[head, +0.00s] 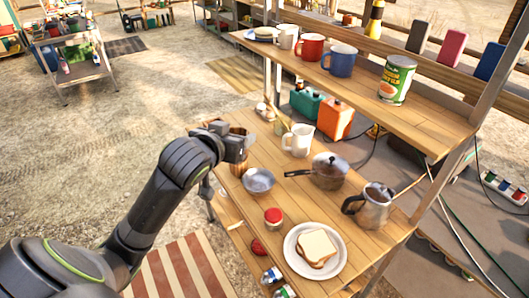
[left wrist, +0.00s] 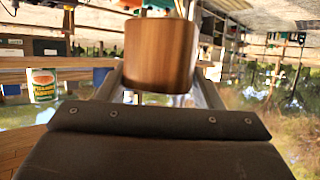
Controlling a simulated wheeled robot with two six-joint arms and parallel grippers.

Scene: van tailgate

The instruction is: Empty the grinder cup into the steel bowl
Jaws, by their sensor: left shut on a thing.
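My left gripper (head: 238,150) is shut on a brown wooden cup, the grinder cup (left wrist: 160,55), which fills the space between the fingers in the left wrist view. In the head view brown wood shows above and below the gripper; I cannot tell if all of it is the held cup. The steel bowl (head: 258,181) stands on the lower wooden table, just right of and below the gripper in the picture. The inside of the cup is hidden. My right gripper is not in view.
Near the bowl are a white mug (head: 298,140), a lidded pan (head: 329,172), a steel pot (head: 375,207), a red-lidded jar (head: 273,218) and a plate with bread (head: 314,249). The upper shelf (head: 350,82) with mugs and a can (head: 396,80) overhangs behind.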

